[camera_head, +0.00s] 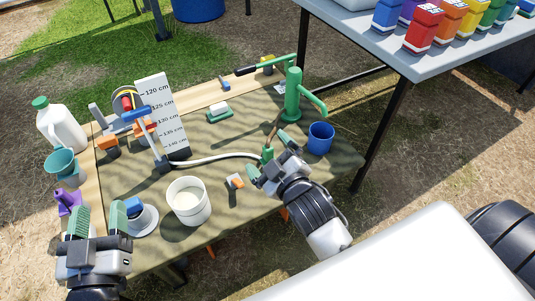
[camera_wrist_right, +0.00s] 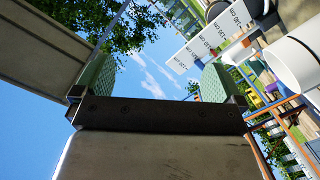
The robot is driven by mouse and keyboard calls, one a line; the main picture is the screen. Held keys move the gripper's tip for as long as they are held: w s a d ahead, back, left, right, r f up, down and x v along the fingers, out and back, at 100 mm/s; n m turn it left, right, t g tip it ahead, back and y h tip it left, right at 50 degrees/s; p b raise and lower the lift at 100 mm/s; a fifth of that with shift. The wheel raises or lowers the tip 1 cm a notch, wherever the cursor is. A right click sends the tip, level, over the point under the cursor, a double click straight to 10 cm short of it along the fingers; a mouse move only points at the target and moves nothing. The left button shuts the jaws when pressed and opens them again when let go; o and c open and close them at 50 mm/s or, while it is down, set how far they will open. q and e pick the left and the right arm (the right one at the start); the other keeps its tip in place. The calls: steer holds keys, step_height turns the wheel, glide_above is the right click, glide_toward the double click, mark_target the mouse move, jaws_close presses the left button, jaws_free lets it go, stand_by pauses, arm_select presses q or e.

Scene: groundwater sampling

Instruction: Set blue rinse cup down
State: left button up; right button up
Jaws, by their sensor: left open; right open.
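The blue rinse cup (camera_head: 320,138) stands upright on the table at the right, below the green hand pump (camera_head: 293,95). Nothing holds it. My right gripper (camera_head: 270,157) is open and empty, to the left of the cup and apart from it. In the right wrist view the open jaws (camera_wrist_right: 155,82) show green pads with only sky between them; the cup is not identifiable there. My left gripper (camera_head: 99,214) is open at the table's front left, far from the cup, with nothing visible between its fingers.
A white bucket (camera_head: 189,201) holding pale liquid stands mid-table. A depth board (camera_head: 162,115), white jug (camera_head: 62,128), teal cup (camera_head: 62,163) and purple piece (camera_head: 67,201) are further left. A small orange-and-grey item (camera_head: 235,181) lies near the right gripper. A second table (camera_head: 440,62) carries coloured bottles.

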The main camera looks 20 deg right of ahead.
steer(key=s+a+r+m+t+y, duration=0.2)
steer(key=s+r+m, duration=0.3)
steer(key=r, duration=0.3)
steer(key=shift+s+a+m+y, duration=0.3)
steer(key=shift+s+a+y, duration=0.25)
steer(key=shift+a+y, duration=0.2)
steer(key=shift+r, duration=0.1)
